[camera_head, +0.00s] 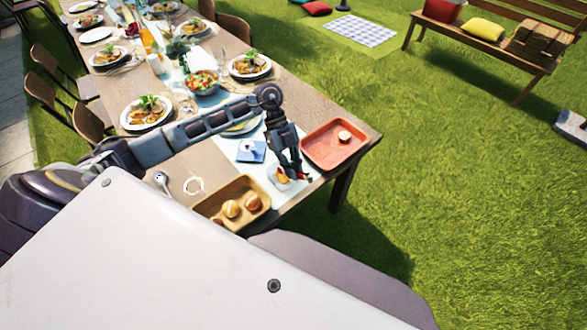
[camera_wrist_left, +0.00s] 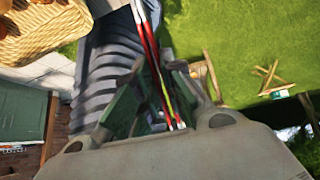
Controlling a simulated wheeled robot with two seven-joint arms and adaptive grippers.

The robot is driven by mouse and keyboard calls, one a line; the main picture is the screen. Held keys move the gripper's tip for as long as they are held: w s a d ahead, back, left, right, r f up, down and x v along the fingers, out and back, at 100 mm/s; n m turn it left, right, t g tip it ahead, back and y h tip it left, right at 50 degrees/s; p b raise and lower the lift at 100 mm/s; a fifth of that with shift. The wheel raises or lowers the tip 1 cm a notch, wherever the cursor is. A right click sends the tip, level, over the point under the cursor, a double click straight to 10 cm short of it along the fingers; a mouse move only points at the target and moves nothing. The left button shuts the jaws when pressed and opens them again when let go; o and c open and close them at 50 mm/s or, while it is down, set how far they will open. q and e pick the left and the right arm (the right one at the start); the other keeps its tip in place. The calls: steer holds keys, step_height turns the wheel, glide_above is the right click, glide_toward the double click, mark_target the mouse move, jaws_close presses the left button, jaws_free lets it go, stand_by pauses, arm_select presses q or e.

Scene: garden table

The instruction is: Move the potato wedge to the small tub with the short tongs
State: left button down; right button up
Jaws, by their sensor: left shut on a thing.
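My left gripper (camera_head: 296,168) hangs over the near right end of the table. In the left wrist view it is shut on slim red tongs (camera_wrist_left: 150,50), which run between its fingers. Below it in the head view is a small orange-red and yellow patch (camera_head: 282,177) over a pale dish; I cannot tell whether this is the potato wedge. A small round pot (camera_head: 344,137), perhaps the small tub, stands on the red tray (camera_head: 322,158) to the right of the gripper. My right gripper is not in view.
A tan basket (camera_head: 210,210) with bread rolls stands near the front edge of the table. A blue square (camera_head: 244,157) with a white thing on it lies left of the gripper. Plates of food and a salad bowl (camera_head: 203,84) fill the table farther back. Grass lies beyond the right edge.

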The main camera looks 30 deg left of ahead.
arm_select(q)
steer(key=c, duration=1.7)
jaws_free()
steer(key=shift+o, duration=0.2)
steer(key=shift+r, duration=0.1)
step_height(320, 180, up, 10)
steer(key=p, duration=0.8)
steer(key=shift+p, duration=0.3)
